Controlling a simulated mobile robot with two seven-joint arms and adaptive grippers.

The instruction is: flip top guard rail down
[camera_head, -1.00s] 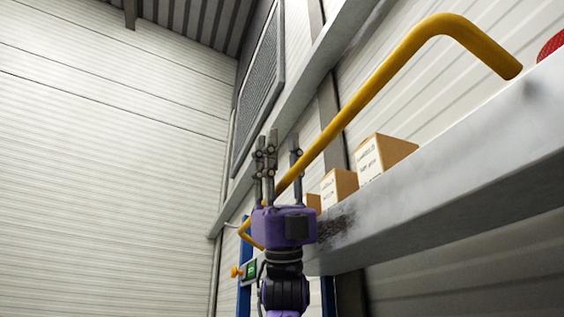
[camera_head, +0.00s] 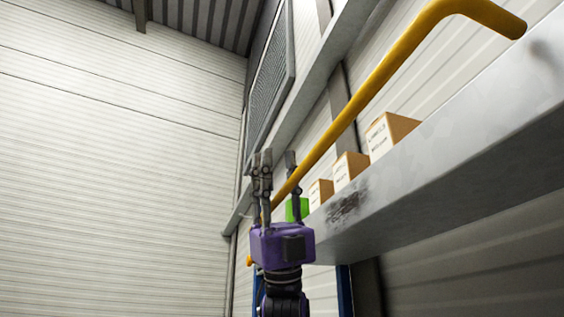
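The yellow guard rail (camera_head: 370,96) is a bent tube running from the upper right down to the lower left, raised above the grey beam (camera_head: 450,155). My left gripper (camera_head: 276,160) points upward at the rail's lower end, with its fingers apart. The rail passes between or just behind the fingers; I cannot tell whether they touch it. The rail's lowest end is partly hidden by the gripper. My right gripper is not in view.
Several cardboard boxes (camera_head: 384,137) stand in a row behind the beam. A green object (camera_head: 297,209) shows just behind the gripper. A blue post (camera_head: 345,290) stands below the beam. The space to the left, before the pale wall (camera_head: 110,170), is clear.

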